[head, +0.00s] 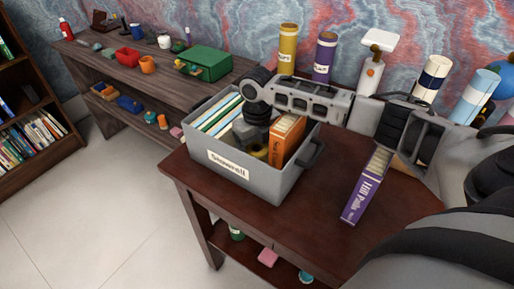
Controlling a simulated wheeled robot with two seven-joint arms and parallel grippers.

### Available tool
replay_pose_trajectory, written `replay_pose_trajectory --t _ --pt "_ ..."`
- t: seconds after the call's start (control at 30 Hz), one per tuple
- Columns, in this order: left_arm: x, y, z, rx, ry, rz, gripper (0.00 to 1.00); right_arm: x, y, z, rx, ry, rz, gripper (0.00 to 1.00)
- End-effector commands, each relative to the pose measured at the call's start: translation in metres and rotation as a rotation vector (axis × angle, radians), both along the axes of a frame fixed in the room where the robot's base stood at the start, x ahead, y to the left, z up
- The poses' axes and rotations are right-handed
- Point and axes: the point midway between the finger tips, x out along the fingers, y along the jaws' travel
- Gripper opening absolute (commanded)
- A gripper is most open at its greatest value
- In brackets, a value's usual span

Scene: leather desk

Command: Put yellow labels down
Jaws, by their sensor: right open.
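A grey bin (268,187) with a white name label on its front stands on the dark red-brown desk. Several upright white, green and blue books (215,114) fill its left part. An orange book (286,139) with a yellowish lower part stands at its right end. A purple book (365,190) with pale lettering stands tilted on the desk, right of the bin. My right gripper (250,138) is open and points down into the bin, between the pale books and the orange book. Its fingertips are partly hidden. I cannot make out a clear yellow label. My left gripper is out of view.
A yellow tube (287,52), a purple tube (323,58) and other bottles stand along the back. A bookshelf is at left. The desk front is clear.

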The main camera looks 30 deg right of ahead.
Motion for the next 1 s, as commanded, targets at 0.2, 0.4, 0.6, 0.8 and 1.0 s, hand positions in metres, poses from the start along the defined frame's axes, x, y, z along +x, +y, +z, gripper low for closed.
replay_pose_trajectory --t 0.2,0.4,0.6,0.8,1.0 --pt "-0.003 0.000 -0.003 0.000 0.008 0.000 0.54 0.002 0.000 0.036 0.001 -0.007 0.000 0.72" --pt "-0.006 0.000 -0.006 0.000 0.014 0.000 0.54 0.002 0.000 0.080 0.001 -0.008 0.000 0.72" --pt "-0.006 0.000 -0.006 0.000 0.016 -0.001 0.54 0.001 0.000 0.111 0.001 -0.004 -0.002 0.72" --pt "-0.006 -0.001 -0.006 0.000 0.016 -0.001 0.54 0.000 0.000 0.121 0.001 -0.001 -0.001 0.72" --pt "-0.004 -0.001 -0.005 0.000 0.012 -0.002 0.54 0.000 0.000 0.121 0.001 -0.001 -0.001 0.72"
